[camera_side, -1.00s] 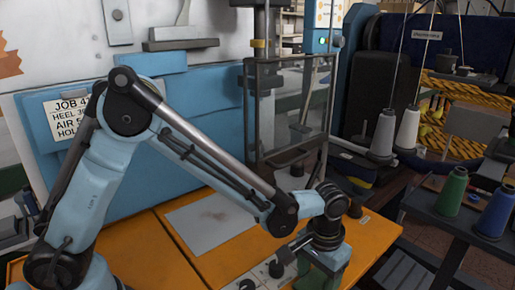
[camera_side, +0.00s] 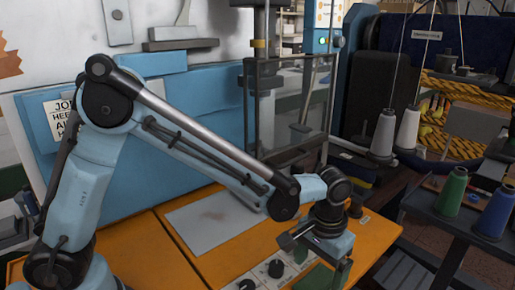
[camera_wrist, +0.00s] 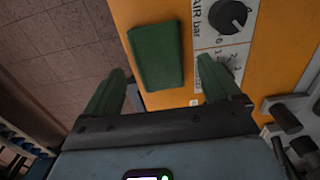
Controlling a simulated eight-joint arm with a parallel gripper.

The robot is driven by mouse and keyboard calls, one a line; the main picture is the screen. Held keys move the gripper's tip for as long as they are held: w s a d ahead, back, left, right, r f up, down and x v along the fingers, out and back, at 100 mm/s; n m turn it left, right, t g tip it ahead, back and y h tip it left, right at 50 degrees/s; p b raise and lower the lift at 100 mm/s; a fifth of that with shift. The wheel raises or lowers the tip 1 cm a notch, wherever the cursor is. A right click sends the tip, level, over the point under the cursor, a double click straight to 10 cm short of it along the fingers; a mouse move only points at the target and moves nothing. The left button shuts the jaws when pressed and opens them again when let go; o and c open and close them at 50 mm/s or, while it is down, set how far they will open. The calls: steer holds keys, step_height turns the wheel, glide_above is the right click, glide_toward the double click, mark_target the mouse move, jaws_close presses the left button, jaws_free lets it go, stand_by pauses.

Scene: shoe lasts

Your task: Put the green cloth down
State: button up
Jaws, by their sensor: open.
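The green cloth (camera_wrist: 157,55) looks like a flat, folded rectangular pad. In the wrist view it lies on the orange panel, close to its left edge, beside a black dial. In the side view part of the cloth (camera_side: 315,277) shows low on the orange surface, beneath my gripper (camera_side: 318,260). My gripper's two green fingers also show in the wrist view (camera_wrist: 162,70), spread wide on either side of the cloth's near end. Nothing is held between them, and the cloth looks apart from both.
A control plate with black dials (camera_side: 275,268) is beside the cloth. A grey sheet (camera_side: 210,222) lies farther back on the orange top. A glass-sided guard (camera_side: 290,105) stands behind. Thread spools (camera_side: 451,192) stand at right. Beyond the panel edge is tiled floor (camera_wrist: 60,60).

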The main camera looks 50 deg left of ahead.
mark_target(316, 280)
step_height(316, 280, up, 9)
steer(key=s+a+t, duration=0.3)
steer(key=s+a, duration=0.1)
steer(key=a, duration=0.4)
steer(key=s+a+r+t, duration=0.1)
steer(key=s+a+t, duration=0.3)
steer(key=a, duration=0.5)
steer(key=shift+s+a, duration=0.25)
steer(key=shift+s, duration=0.2)
steer(key=shift+o, duration=0.5)
